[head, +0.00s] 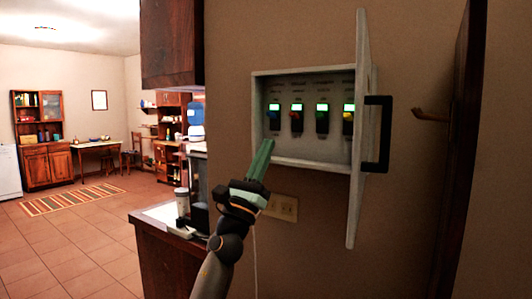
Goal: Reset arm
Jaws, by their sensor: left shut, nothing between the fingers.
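My left gripper (262,158) is raised in front of the lower left corner of an open wall box (312,162). Its fingers are together and hold nothing. Whether the fingertips touch the box cannot be told. The box's door (358,210) stands swung open to the right, with a black handle (387,135). My right gripper is out of view.
A counter (160,245) with a cup-like container (182,203) and other items is left of my arm. A wall outlet (282,207) sits below the box. A dark wood panel (462,150) stands to the right. Open tiled floor (70,245) lies to the left.

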